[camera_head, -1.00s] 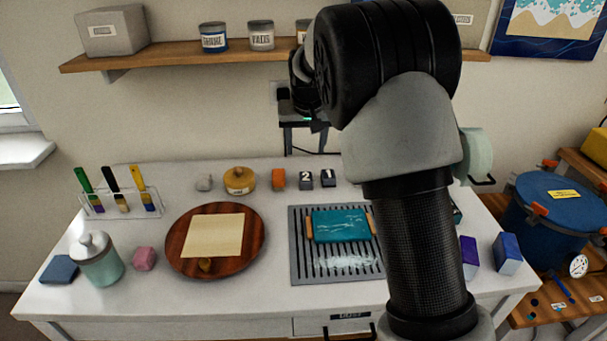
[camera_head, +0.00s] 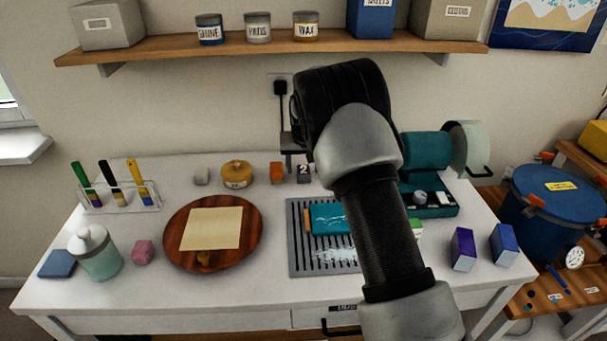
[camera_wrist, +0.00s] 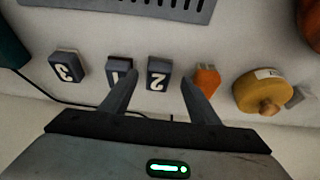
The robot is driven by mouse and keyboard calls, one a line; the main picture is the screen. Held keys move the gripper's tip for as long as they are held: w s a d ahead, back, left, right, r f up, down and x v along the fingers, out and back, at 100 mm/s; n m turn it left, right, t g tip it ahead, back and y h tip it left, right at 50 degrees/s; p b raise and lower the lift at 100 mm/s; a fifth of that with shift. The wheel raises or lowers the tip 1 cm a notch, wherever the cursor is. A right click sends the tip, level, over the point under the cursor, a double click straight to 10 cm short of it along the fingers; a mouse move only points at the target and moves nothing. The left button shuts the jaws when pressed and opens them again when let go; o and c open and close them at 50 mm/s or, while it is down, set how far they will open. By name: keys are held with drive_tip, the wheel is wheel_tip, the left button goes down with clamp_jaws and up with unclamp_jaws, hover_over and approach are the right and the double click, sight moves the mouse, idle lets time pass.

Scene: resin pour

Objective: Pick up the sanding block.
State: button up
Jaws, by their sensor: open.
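No block is labelled as the sanding block, so I cannot tell which it is. An orange block (camera_head: 277,173) stands at the back of the white table, and it also shows in the wrist view (camera_wrist: 206,79). Other block-like candidates are a pink block (camera_head: 142,252), a flat blue block (camera_head: 57,264) and a small grey one (camera_head: 201,177). My gripper (camera_wrist: 158,82) is open and empty. Its fingers point at the back row, with dark block 2 (camera_wrist: 158,73) between them and the orange block beside the right finger. In the head view my arm hides most of the gripper.
Dark blocks 1 (camera_wrist: 119,71) and 3 (camera_wrist: 66,66) stand near block 2. A yellow lidded pot (camera_head: 237,177) is left of the orange block. A round wooden board (camera_head: 180,245), a slotted grey mat (camera_head: 297,262) and a teal machine (camera_head: 427,146) occupy the table. A shelf (camera_head: 180,49) hangs above.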

sight(304, 173)
drive_tip(key=x, duration=0.3)
drive_tip(key=shift+d+f, duration=0.1)
drive_tip(key=shift+d, duration=0.05)
drive_tip(key=shift+c, duration=0.3)
drive_tip(key=c, duration=1.1)
wheel_tip(304, 173, up, 10)
drive_tip(key=shift+r, duration=0.1)
